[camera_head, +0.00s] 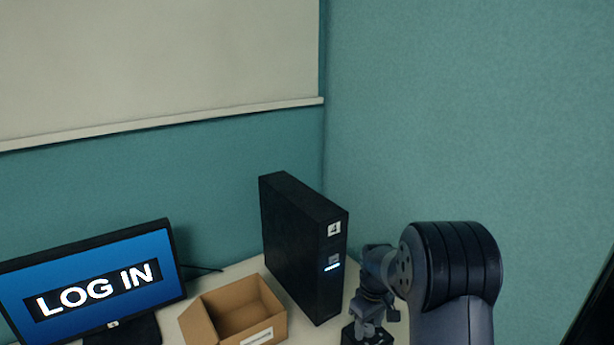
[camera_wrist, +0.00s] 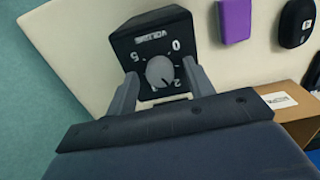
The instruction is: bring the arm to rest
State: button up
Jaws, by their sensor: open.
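My gripper (camera_wrist: 160,72) is open in the wrist view. Its two fingers stand on either side of a round grey knob (camera_wrist: 159,76) on a black box (camera_wrist: 149,30) marked VOLUME, with the numbers 0, 2 and 5 around the knob. A gap shows between the fingers and the knob, though I cannot tell how far above the box face they are. In the head view my arm reaches down at the right, beside a black computer tower, and my gripper's fingertips are not clear there.
The black tower (camera_head: 303,250) stands close left of my arm. An open cardboard box (camera_head: 240,312) and a LOG IN monitor (camera_head: 95,283) are further left. A purple item (camera_wrist: 235,20) and a black case (camera_wrist: 298,22) lie on the desk. Teal walls (camera_head: 450,120) enclose the corner.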

jog(key=m+p, duration=0.1)
jog(key=m, duration=0.4)
jog(key=shift+m+p, duration=1.15)
jog(key=shift+m, duration=1.25)
